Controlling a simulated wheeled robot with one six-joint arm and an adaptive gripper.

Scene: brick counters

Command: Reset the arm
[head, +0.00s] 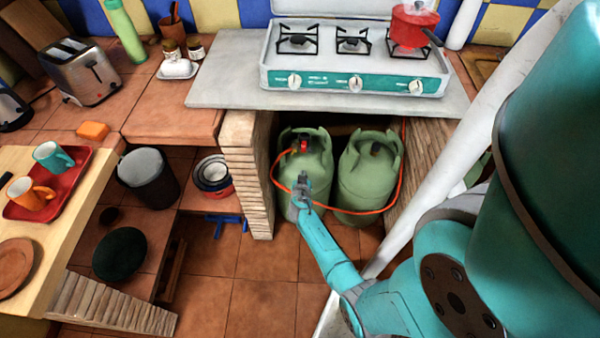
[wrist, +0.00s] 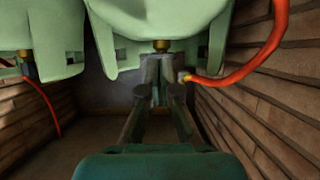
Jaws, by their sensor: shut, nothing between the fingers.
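My arm reaches down to the space under the stove counter. My gripper (head: 304,182) is in front of the left green gas cylinder (head: 318,160) in the head view. In the wrist view my gripper (wrist: 160,92) is shut and empty, its fingers pointing toward the cylinder's brass valve (wrist: 162,45) and the orange hose (wrist: 245,72). Whether the fingers touch the valve fitting is unclear. The wrist view looks upside down. A red knob (head: 303,145) shows on the left cylinder's top in the head view.
A second green cylinder (head: 368,175) stands to the right. The counter slab (head: 225,85) with the stove (head: 355,80) lies above. The tiled floor (head: 260,280) in front is clear.

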